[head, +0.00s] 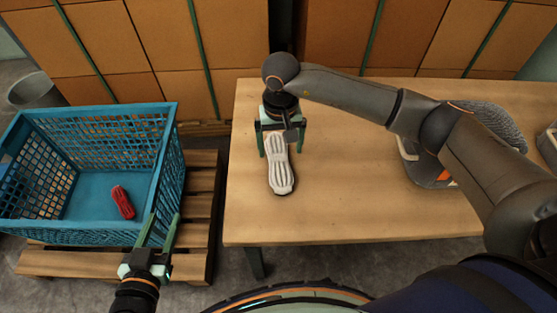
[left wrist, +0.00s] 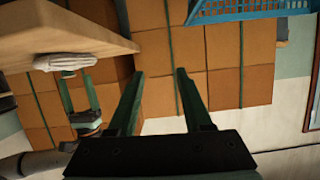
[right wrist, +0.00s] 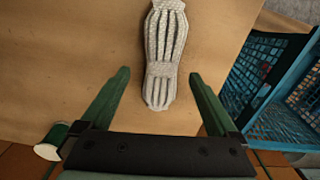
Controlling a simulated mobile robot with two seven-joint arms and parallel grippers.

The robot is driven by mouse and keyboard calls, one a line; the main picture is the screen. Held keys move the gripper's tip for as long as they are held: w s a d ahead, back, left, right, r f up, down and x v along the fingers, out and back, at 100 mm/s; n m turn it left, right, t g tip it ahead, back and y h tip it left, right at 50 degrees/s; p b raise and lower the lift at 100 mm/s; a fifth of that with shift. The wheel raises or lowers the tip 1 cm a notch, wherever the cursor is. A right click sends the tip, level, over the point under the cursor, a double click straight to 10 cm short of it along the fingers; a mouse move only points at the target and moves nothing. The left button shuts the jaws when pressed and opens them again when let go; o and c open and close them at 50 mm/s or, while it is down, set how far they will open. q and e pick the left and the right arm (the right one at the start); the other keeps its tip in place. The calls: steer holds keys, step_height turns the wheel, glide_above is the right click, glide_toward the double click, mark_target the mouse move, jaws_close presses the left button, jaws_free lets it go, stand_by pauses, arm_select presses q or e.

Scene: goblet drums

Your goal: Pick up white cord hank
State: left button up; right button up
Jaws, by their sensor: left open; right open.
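The white cord hank (head: 281,168) lies on the wooden table (head: 340,205) near its left edge in the head view. My right gripper (head: 282,150) is over the hank's far end, with its fingers on either side and apart from it. In the right wrist view the hank (right wrist: 162,55) lies ahead of the open fingers (right wrist: 160,95), its near end reaching between them. The hank (left wrist: 65,61) also shows at the table edge in the left wrist view. My left gripper (head: 158,232) is open and empty beside the blue crate's near right corner.
A blue crate (head: 155,175) with a red hank (head: 123,202) inside stands on a wooden pallet (head: 200,205) left of the table. A grey, rounded object (head: 428,170) sits at the table's right, partly behind my right arm. Stacked cartons (head: 170,50) stand behind.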

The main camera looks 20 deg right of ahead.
mark_target(278, 156)
steer(key=f, duration=0.4)
steer(key=shift+w+a+f+b, duration=0.2)
steer(key=shift+f+b, duration=0.1)
steer(key=shift+b, duration=0.1)
steer(key=shift+f, duration=0.2)
arm_select(q)
steer(key=r, duration=0.1)
steer(key=w+r+t, duration=0.1)
steer(key=r, duration=0.1)
steer(key=r+t, duration=0.1)
steer(key=r, duration=0.1)
steer(key=shift+w+r+m+h, duration=0.15)
steer(key=shift+w+m+h, duration=0.15)
steer(key=shift+m, duration=0.1)
arm_select(e)
steer(key=c, duration=1.5)
steer(key=shift+r, duration=0.1)
